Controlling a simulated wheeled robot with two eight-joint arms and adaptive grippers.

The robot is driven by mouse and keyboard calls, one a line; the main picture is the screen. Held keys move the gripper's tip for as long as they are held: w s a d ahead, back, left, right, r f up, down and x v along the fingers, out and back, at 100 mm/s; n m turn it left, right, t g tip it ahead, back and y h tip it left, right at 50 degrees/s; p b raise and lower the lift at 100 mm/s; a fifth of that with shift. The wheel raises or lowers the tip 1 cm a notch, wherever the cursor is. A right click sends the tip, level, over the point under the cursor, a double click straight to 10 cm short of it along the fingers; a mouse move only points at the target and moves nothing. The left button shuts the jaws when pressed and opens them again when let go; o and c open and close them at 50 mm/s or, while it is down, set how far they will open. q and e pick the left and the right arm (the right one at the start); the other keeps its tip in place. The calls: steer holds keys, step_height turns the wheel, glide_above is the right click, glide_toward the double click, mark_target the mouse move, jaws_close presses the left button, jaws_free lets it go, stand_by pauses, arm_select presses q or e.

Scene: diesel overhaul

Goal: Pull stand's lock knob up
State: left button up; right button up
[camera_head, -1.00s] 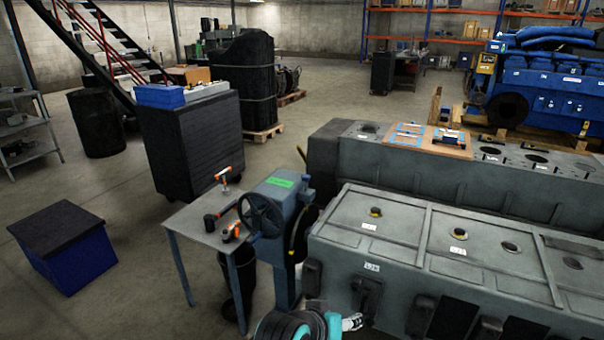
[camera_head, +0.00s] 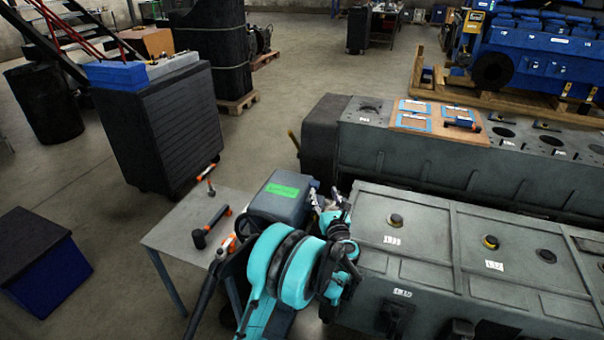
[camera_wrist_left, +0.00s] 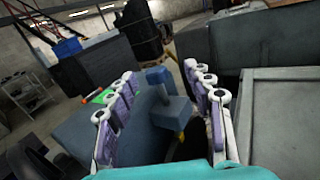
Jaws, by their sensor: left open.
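The stand (camera_head: 284,194) is a blue-grey housing with a green label, beside the grey engine block. My left arm covers its lower part in the head view. My left gripper (camera_head: 328,208) is at the stand's right side. In the left wrist view the open gripper (camera_wrist_left: 160,73) has its white and purple fingers spread on both sides of a small blue-grey knob (camera_wrist_left: 157,76), which looks like the lock knob. A gap shows on both sides, and I cannot see contact. My right gripper is out of view.
A small table (camera_head: 180,236) with orange-and-black tools stands left of the stand. The grey engine block (camera_head: 440,235) is close on the right. A dark cabinet (camera_head: 165,125) and a blue box (camera_head: 45,265) stand farther left, with open floor between.

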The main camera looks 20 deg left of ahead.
mark_target(314, 183)
arm_select(q)
steer(key=shift+w+a+f+n+g+y, duration=0.2)
steer(key=shift+a+f+n, duration=0.25)
steer(key=shift+f, duration=0.2)
steer(key=shift+w+a+f+n+g+y, duration=0.1)
steer(key=shift+a+f+n+g, duration=0.1)
steer(key=shift+a+f+n, duration=0.3)
steer(key=b+x, duration=0.1)
steer(key=x, duration=0.4)
steer(key=shift+w+a+f, duration=0.15)
steer(key=shift+w+f, duration=0.05)
steer(key=shift+w, duration=0.2)
steer(key=shift+w+a+r+b, duration=0.15)
steer(key=shift+w+a+b, duration=0.15)
steer(key=shift+w, duration=0.3)
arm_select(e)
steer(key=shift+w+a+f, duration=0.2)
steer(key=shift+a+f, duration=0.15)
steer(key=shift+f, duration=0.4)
